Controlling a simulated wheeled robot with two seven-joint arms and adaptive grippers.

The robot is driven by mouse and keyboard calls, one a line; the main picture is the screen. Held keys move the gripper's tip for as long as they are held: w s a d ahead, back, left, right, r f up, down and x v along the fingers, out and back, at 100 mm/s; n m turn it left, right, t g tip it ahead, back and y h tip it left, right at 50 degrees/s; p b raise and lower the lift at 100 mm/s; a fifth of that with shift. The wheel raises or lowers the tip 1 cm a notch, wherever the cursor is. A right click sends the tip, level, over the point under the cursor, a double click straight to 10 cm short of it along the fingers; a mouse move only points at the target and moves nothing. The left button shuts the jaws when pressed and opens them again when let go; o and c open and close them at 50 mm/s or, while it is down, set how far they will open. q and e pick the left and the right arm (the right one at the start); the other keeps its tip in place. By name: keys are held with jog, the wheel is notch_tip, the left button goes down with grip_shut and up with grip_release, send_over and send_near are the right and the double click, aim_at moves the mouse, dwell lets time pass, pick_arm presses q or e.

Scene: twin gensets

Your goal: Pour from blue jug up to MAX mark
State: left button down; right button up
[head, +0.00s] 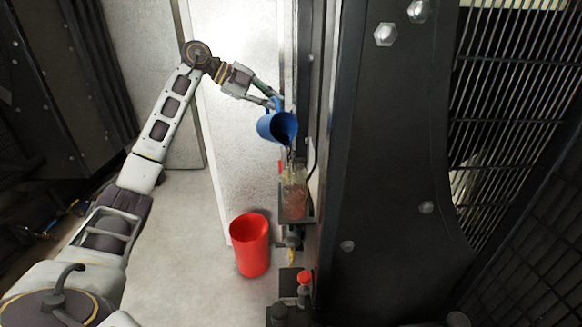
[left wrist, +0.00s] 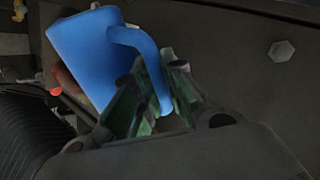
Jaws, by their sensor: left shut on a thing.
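The blue jug (head: 272,126) is tilted, its dark open mouth facing down and to the right in the head view. My left gripper (head: 274,102) is shut on its handle. In the left wrist view my left gripper (left wrist: 152,108) closes around the handle of the blue jug (left wrist: 88,58). A dark stream falls from the jug's mouth toward a clear container (head: 294,190) just below it. Reddish-brown content shows in the container. The MAX mark cannot be made out. My right gripper is not in view.
A red bucket (head: 250,245) stands on the floor below and left of the container. A red-topped fitting (head: 305,277) sits lower, beside the dark machine frame (head: 385,150). A pale panel (head: 240,60) stands behind the jug. The floor at left is open.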

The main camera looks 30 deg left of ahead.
aim_at(274, 120)
pick_arm(q)
jog(key=shift+s+d+r+y, duration=0.2)
jog(key=shift+d+r+y, duration=0.1)
jog(key=shift+r, duration=0.1)
dwell(1.1)
jog(key=shift+s+d+r+m+t+y+b, duration=0.3)
jog(key=shift+d+r+m, duration=0.1)
jog(key=shift+m, duration=0.1)
dwell(1.2)
jog(key=shift+w+a, duration=0.1)
jog(key=shift+a, duration=0.05)
jog(key=shift+w+a+f+n+h+p, duration=0.55)
jog(key=shift+w+a+f, duration=0.2)
jog(key=shift+a+f, duration=0.2)
jog(key=shift+w+a+f+g+h+p, duration=0.2)
jog(key=shift+a+g+h+p, duration=0.1)
jog(key=shift+g, duration=0.1)
jog(key=shift+w+a+f+n+h+p, duration=0.1)
jog(key=shift+a+f+n+h+p, duration=0.25)
jog(key=shift+a+f+n+p, duration=0.15)
jog(key=shift+f, duration=0.15)
jog(key=shift+d+f, duration=0.1)
jog(key=shift+w, duration=0.1)
